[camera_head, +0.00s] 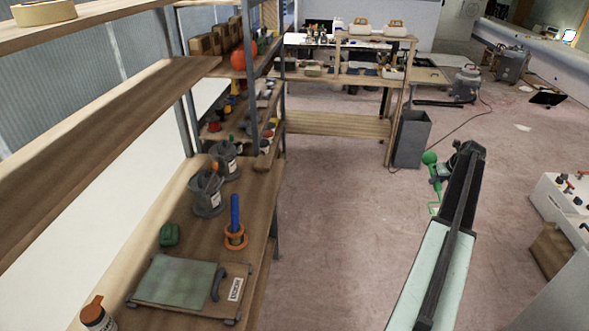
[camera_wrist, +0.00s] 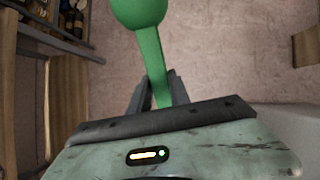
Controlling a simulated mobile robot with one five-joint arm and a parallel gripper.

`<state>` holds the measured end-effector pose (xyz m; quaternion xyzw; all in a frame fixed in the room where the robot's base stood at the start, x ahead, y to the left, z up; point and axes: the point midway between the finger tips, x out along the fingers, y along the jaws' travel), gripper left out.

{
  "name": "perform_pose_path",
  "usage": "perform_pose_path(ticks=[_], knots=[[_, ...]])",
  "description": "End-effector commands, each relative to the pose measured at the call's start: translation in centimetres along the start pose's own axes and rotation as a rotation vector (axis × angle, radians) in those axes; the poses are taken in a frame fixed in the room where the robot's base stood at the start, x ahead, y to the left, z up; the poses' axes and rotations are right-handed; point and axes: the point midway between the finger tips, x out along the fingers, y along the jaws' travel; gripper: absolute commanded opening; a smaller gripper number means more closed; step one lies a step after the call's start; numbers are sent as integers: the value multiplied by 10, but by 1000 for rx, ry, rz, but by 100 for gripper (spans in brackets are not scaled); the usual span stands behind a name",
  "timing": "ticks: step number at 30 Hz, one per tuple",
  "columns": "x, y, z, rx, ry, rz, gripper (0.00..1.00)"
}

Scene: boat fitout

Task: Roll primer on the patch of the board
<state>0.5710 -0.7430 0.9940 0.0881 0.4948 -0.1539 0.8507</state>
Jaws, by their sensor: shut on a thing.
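My gripper (camera_wrist: 155,95) is shut on a green tool (camera_wrist: 150,55) with a rounded end and a narrow handle. In the head view this tool (camera_head: 430,158) shows beyond my arm, over open floor, away from the bench. I cannot tell for sure that it is a roller. On the bench at the lower left lies a flat board (camera_head: 150,295) with a pale grey-green patch (camera_head: 178,285). A dark handle-like part (camera_head: 218,283) and a label (camera_head: 236,289) are at its right side. No primer roller or primer container can be told for sure.
Behind the board stand a green block (camera_head: 169,235), a blue upright stick (camera_head: 235,212) in an orange ring (camera_head: 236,239), and grey cans (camera_head: 207,195). A white-and-orange bottle (camera_head: 97,315) stands in front. A grey bin (camera_head: 411,140) is on the floor. The middle floor is clear.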

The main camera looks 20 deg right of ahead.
Motion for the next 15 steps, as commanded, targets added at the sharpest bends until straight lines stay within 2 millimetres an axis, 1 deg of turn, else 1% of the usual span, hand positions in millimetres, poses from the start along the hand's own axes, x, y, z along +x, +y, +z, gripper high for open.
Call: perform_pose_path(ticks=[3,6,15], knots=[[3,9,5,-10,0,6,0],[4,14,8,-16,0,9,0],[6,19,10,-21,0,11,0]])
